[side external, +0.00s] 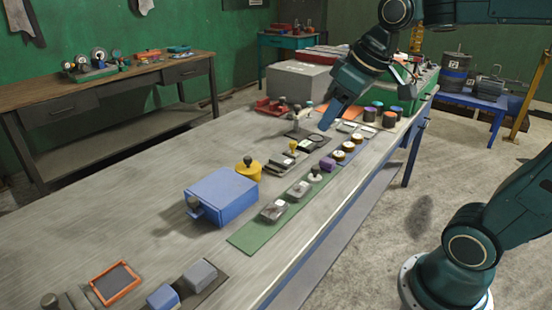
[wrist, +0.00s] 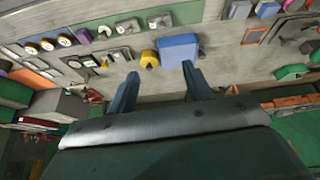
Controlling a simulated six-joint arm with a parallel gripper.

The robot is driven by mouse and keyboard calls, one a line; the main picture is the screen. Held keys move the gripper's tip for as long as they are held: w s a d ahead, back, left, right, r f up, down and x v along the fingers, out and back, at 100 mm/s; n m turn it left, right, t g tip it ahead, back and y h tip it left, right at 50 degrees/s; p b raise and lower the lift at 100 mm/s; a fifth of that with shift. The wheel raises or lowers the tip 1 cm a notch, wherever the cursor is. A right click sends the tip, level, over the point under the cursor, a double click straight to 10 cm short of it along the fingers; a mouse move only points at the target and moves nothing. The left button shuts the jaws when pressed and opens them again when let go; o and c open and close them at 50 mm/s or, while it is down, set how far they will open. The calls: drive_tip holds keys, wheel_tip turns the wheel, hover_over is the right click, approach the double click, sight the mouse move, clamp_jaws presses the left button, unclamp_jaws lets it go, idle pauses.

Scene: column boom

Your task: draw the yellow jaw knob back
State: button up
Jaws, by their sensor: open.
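A small yellow knob (side external: 293,146) stands on a grey, low sliding-jaw fixture (side external: 284,160) on the workbench; I take it for the jaw knob. In the wrist view a small yellow spot (wrist: 105,64) near the grey plates seems to be the same knob. My gripper (side external: 325,124) is above the bench, to the right of and higher than the knob in the side view, touching nothing that I can make out. In the wrist view my gripper (wrist: 159,72) shows two fingers wide apart with nothing between them.
A yellow piece with a dark knob (side external: 248,170) and a blue box (side external: 222,196) stand nearer the front. A green strip (side external: 258,236) bears several small fixtures. A grey box (side external: 296,82) and dark cylinders stand farther back. The bench's left middle is bare.

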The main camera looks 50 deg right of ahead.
drive_tip(key=w+d, duration=0.5)
drive_tip(key=w, duration=0.3)
drive_tip(key=n+y, duration=0.1)
drive_tip(key=n, duration=0.1)
hover_over(293, 142)
drive_tip(key=s+d, duration=0.2)
drive_tip(key=s, duration=0.4)
wheel_tip(293, 142, down, 13)
drive_tip(key=shift+w+a+g, duration=0.15)
drive_tip(key=shift+a+g, duration=0.05)
drive_tip(key=shift+g, duration=0.1)
drive_tip(key=shift+f, duration=0.15)
drive_tip(key=x, duration=1.3)
drive_tip(key=shift+w+a+f, duration=0.1)
drive_tip(key=shift+a+f, duration=0.1)
clamp_jaws()
